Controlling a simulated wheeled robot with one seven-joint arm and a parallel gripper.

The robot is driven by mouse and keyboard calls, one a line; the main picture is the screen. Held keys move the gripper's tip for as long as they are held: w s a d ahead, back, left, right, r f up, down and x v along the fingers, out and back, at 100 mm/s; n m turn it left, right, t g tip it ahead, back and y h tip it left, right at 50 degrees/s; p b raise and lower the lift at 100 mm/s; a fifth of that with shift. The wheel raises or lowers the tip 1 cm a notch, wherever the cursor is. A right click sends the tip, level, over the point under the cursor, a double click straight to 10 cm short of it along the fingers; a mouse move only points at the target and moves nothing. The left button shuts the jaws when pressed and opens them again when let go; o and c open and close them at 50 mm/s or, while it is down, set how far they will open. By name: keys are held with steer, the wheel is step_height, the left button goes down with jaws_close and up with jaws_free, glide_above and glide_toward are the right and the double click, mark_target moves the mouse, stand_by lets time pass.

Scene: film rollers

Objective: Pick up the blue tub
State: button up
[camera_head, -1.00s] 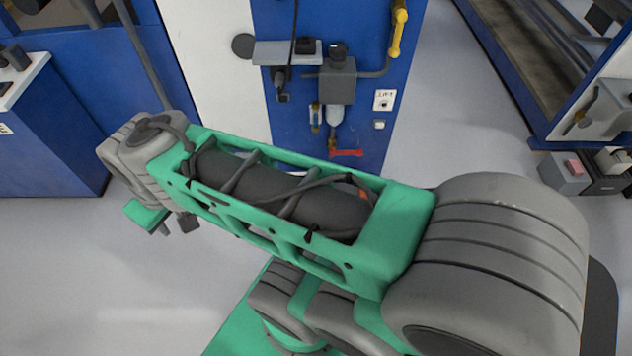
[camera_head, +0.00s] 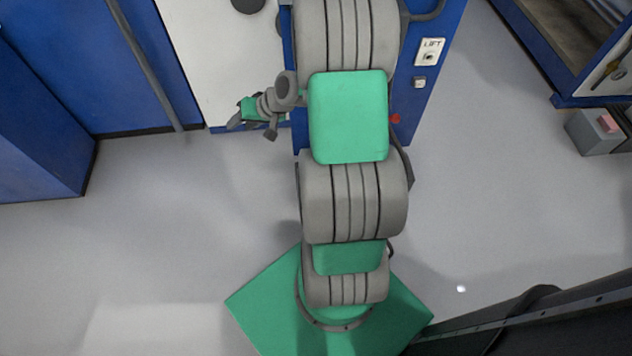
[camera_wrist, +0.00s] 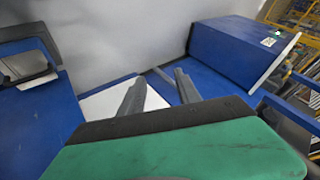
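I cannot make out a blue tub in either view. My gripper (camera_wrist: 160,84) shows in the wrist view with its two dark fingers apart and nothing between them. In the head view, part of my gripper (camera_head: 240,118) shows small, left of the arm, in front of the white and blue panels. My arm hides the middle of the blue panel.
A blue cabinet (camera_head: 40,130) stands at the left. A blue cabinet with a pale top (camera_wrist: 235,55) shows in the wrist view. A LIFT switch plate (camera_head: 429,52) is on the blue panel (camera_head: 440,75). A blue-framed machine (camera_head: 575,95) stands at upper right. Grey floor (camera_head: 180,230) is clear.

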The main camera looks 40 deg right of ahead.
steer(key=d+f+m+t+h+b, duration=0.1)
steer(key=d+f+m+t+b, duration=0.2)
steer(key=d+f, duration=0.45)
steer(key=d+f+m+t+b, duration=0.1)
steer(key=d+f+m+b, duration=0.25)
steer(key=f, duration=0.75)
steer(key=s+d+f+m+t+h+b, duration=0.2)
steer(key=s+d+f+m+h+b, duration=0.2)
steer(key=d+f+m, duration=0.3)
steer(key=s+d+f+m+t+h+b, duration=0.1)
steer(key=s+d+f+m+h+b, duration=0.35)
steer(key=d+f, duration=0.35)
steer(key=shift+n, duration=0.3)
steer(key=w, duration=0.2)
steer(key=w+f+b, duration=0.1)
steer(key=w, duration=0.1)
steer(key=w+f+b, duration=0.1)
steer(key=w, duration=0.1)
steer(key=shift+f, duration=0.2)
steer(key=shift+w+d, duration=0.15)
steer(key=shift+w, duration=0.1)
steer(key=shift+r, duration=0.1)
steer(key=shift+c, duration=0.6)
jaws_close()
